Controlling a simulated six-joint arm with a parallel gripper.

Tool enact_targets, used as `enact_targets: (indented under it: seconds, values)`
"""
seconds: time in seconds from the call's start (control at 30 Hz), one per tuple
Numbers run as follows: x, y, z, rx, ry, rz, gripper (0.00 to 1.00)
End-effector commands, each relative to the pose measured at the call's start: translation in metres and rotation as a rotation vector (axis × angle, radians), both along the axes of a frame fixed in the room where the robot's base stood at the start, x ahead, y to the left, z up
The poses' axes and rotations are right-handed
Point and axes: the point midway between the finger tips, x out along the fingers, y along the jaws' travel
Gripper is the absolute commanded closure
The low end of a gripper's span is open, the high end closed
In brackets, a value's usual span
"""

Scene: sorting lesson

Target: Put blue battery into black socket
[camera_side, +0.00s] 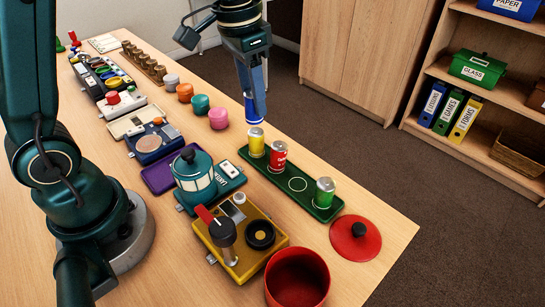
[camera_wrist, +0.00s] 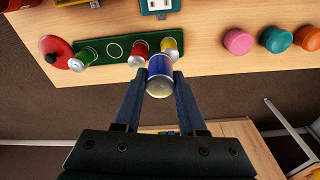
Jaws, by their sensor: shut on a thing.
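My gripper (camera_side: 254,104) is shut on a blue cylinder with a silver end, shaped like a small can (camera_wrist: 159,69). It holds the cylinder in the air, above or beyond the table's far edge near the yellow can. In the side view only a little of the blue cylinder (camera_side: 254,118) shows below the fingers. Whether it is a battery I cannot tell. A black round ring (camera_side: 260,234) is on the yellow device (camera_side: 235,263) at the front, well apart from my gripper. I cannot tell whether this is the black socket.
A green tray (camera_side: 262,168) holds yellow (camera_side: 256,142), red (camera_side: 278,156) and green (camera_side: 324,192) cans, with one bare marked circle. Coloured pots line the far edge.

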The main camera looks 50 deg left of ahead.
Motion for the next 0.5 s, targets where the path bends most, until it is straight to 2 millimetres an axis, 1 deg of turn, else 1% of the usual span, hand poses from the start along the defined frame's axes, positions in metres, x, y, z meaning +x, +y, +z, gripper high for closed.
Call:
enact_targets:
  seconds: [0.03,0.13,0.2,0.23,0.37,0.5]
  values:
    - [0.0,0.005,0.003,0.0,-0.003,0.005,1.0]
    - [0.0,0.011,0.007,-0.001,-0.006,0.024,1.0]
    - [-0.003,0.012,0.004,-0.003,0.0,0.059,1.0]
    - [-0.006,0.008,0.002,-0.005,0.002,0.068,1.0]
    - [-0.018,-0.021,-0.002,-0.005,0.005,0.035,1.0]
    - [-0.041,-0.062,-0.006,-0.004,0.007,-0.052,1.0]
